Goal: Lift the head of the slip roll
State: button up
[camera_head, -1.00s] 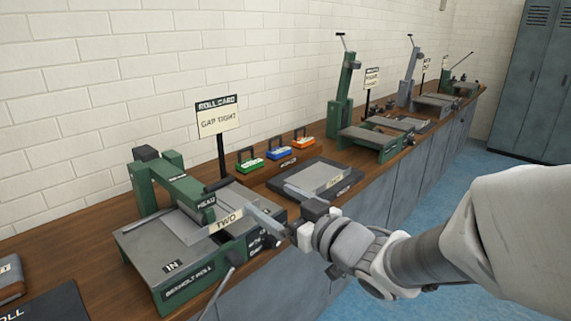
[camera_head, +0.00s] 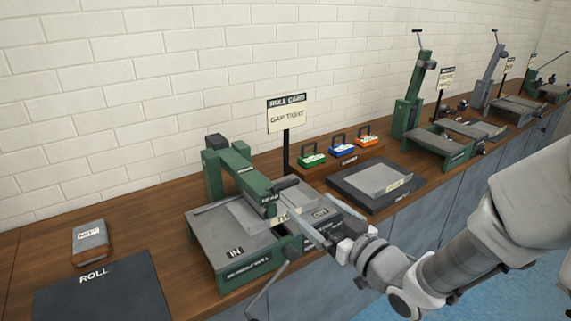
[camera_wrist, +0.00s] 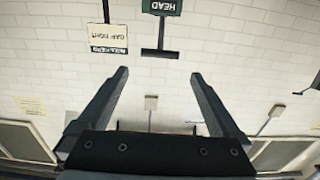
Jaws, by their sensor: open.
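The slip roll (camera_head: 214,238) is a green and grey machine on the bench, in the middle of the head view. Its green head (camera_head: 238,165) is a beam lying low over the bed, running from a rear post to a front end marked HEAD. The wrist view shows the HEAD label (camera_wrist: 162,6) upside down, with a dark T-shaped bar (camera_wrist: 160,52) by it. My gripper (camera_head: 287,203) is at the front right of the head end, partly covering a plate on the bed. In the wrist view my gripper (camera_wrist: 160,72) is open and empty, the bar beyond its fingertips; contact cannot be told.
A roll card sign (camera_head: 287,115) reading GAP TIGHT stands behind the machine. More machines stand farther right.

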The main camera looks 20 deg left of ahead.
jog(key=x, duration=1.4)
jog(key=shift+w+a, duration=0.25)
grip_shut()
